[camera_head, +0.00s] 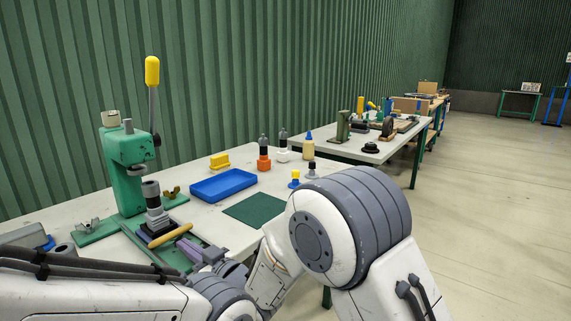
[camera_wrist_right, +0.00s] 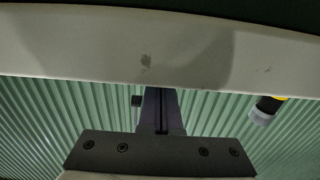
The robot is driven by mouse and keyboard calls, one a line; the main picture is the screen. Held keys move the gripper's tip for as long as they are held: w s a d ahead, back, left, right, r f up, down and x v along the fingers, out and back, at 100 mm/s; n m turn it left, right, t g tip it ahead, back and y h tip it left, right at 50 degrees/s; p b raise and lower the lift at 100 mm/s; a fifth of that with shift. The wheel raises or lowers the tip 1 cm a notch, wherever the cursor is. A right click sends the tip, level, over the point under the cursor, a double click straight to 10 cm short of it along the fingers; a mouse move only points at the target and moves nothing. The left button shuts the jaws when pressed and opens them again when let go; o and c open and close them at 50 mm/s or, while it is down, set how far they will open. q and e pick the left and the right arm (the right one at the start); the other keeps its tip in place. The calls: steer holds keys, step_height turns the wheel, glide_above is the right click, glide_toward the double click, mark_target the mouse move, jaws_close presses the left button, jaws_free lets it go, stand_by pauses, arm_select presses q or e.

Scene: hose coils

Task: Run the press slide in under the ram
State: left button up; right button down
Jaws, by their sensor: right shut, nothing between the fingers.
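The green press (camera_head: 130,165) stands at the left of the near table, with a yellow-knobbed lever (camera_head: 152,72) upright. Its ram (camera_head: 143,168) sits above and behind a grey stepped cylinder (camera_head: 152,196). That cylinder stands on the dark press slide (camera_head: 157,226), in front of the ram rather than squarely under it. A tan bar handle (camera_head: 170,236) lies across the slide's near end. My right gripper (camera_head: 187,247) is shut and empty, just on the near side of the handle; contact cannot be told. Its fingers (camera_wrist_right: 160,98) also show in the right wrist view. My left gripper is out of view.
A blue tray (camera_head: 223,184) and a dark green mat (camera_head: 254,208) lie right of the press. Bottles and small coloured parts stand behind and beside them. A second table (camera_head: 368,150) stands further back.

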steer(key=shift+w+a, duration=0.15)
steer(key=shift+x, duration=2.6)
steer(key=shift+r, duration=0.1)
steer(key=shift+b+v, duration=0.7)
steer(key=shift+v, duration=1.85)
